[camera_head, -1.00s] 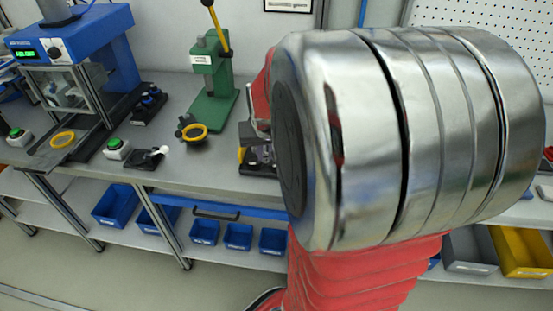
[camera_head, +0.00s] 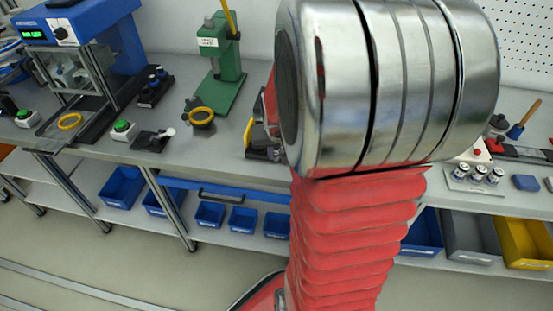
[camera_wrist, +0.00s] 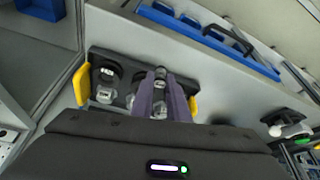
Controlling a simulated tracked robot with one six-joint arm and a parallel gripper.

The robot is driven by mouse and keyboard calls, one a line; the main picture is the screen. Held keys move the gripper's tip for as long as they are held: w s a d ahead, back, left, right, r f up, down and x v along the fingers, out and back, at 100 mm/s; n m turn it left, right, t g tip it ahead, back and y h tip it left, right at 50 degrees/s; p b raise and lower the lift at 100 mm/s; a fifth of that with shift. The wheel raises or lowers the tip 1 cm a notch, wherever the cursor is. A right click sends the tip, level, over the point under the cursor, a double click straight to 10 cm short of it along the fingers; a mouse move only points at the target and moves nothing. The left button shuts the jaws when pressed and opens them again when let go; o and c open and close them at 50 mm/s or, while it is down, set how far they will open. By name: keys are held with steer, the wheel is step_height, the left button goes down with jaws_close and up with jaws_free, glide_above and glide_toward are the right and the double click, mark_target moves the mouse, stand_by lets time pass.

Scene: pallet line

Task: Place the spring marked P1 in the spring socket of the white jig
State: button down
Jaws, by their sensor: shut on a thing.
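In the wrist view my gripper (camera_wrist: 161,86) has two purple fingers, closed together over a black holder (camera_wrist: 125,70) with yellow ends. A small grey cylinder (camera_wrist: 160,72) shows at the fingertips and seems to be gripped; I take it for the spring, but cannot read its marking. Labelled parts (camera_wrist: 107,74) sit in the holder to the left of the fingers. In the head view my arm hides the gripper and most of that holder (camera_head: 262,147). I cannot identify the white jig with certainty in either view.
In the head view a green press (camera_head: 222,75) and a blue machine (camera_head: 75,25) stand on the grey bench. A black fixture with a yellow ring (camera_head: 201,116) lies left of the holder. At right is a white plate (camera_head: 460,184) with several small cylinders. Blue bins (camera_head: 243,220) sit below.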

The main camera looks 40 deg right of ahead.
mark_target(276, 161)
steer(key=shift+f, duration=1.9)
steer(key=c, duration=1.7)
jaws_free()
steer(key=v, duration=1.2)
